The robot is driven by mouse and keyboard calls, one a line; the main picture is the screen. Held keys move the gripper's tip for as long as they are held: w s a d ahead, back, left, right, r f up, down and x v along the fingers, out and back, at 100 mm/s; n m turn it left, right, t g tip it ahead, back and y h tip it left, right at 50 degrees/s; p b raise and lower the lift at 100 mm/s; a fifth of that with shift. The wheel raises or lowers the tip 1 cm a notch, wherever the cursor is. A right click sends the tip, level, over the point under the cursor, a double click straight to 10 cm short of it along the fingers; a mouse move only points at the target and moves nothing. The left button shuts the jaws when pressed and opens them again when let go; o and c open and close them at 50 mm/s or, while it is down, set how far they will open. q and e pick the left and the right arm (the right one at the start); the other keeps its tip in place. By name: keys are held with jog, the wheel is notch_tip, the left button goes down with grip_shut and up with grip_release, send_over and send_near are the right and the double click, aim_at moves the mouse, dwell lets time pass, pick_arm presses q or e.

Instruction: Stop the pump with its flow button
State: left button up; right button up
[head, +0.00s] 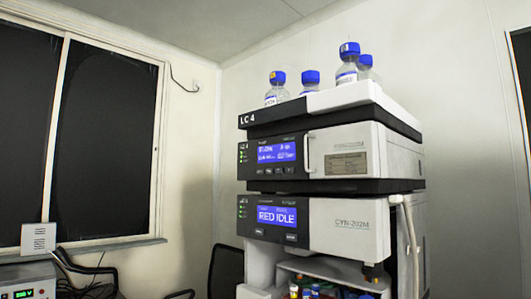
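A stacked instrument column marked "LC 4" (247,120) stands right of centre. Its upper module (345,138) has a lit blue display (277,152) whose first line seems to read "FLOW"; the rest is too small to read surely. A row of small buttons (272,171) sits under that display, their labels unreadable, so I cannot tell which is the flow button. The lower module (338,222) has a blue display (277,216) reading "RED IDLE", with small buttons beneath it. Neither of my grippers is in view.
Several blue-capped bottles (347,65) stand in the tray on top of the stack. Coloured-capped vials (313,290) sit in the open bay below. A dark chair (226,270) is left of the stack. A grey device (28,281) is at the lower left.

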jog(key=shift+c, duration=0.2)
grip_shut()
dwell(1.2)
